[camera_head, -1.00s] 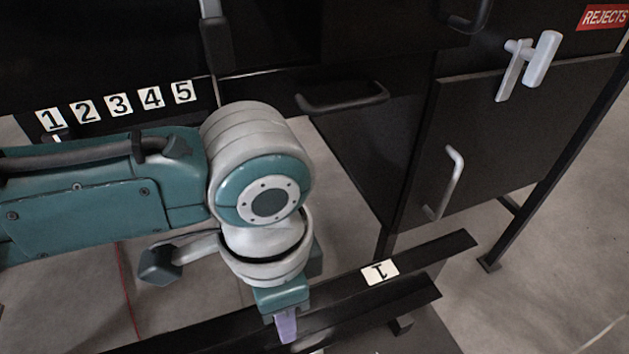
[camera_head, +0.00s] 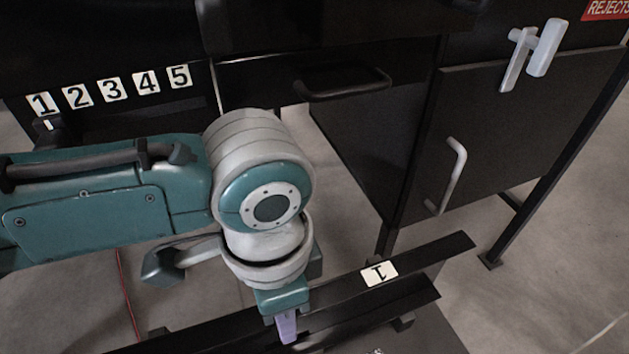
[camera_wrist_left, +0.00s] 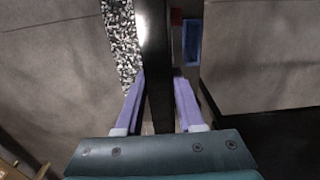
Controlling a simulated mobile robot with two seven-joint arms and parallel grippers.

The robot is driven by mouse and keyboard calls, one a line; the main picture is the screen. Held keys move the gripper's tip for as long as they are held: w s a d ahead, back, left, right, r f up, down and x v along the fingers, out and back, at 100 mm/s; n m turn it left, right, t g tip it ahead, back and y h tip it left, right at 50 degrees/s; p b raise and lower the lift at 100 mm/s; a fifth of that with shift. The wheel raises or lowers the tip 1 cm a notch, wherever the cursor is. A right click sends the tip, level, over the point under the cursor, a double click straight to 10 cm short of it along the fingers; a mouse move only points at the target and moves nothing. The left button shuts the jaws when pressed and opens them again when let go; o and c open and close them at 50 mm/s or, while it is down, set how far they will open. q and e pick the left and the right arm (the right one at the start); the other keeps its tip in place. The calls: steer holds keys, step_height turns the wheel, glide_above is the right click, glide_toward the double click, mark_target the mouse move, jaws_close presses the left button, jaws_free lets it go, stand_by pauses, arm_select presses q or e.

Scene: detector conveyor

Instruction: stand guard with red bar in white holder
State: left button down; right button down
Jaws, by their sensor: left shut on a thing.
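My left gripper (camera_head: 287,328) points down at the bottom middle of the head view, at the long black rails. In the left wrist view its two lilac fingers (camera_wrist_left: 158,88) stand either side of a black upright bar (camera_wrist_left: 154,45) and are shut on it. A small red patch (camera_wrist_left: 176,17) shows beside the bar's far end; I cannot tell whether it belongs to the bar. No white holder can be made out for certain. My right gripper is not in view.
A blue piece (camera_wrist_left: 192,43) and a black-and-white speckled strip (camera_wrist_left: 120,40) flank the bar. The black rail (camera_head: 425,255) carries a label. A dark cabinet door (camera_head: 510,130) with a pale handle (camera_head: 453,175) and a white latch (camera_head: 543,48) stands at right. Number labels (camera_head: 112,90) are upper left.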

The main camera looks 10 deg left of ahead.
arm_select(q)
steer(key=shift+f+b, duration=0.7)
steer(key=shift+f, duration=0.25)
steer(key=c, duration=0.7)
jaws_free()
steer(key=shift+w, duration=0.1)
steer(key=shift+o, duration=1.3)
steer(key=shift+f, duration=0.1)
step_height(320, 180, up, 9)
steer(key=p, duration=0.3)
steer(key=shift+p, duration=0.35)
steer(key=shift+r, duration=0.55)
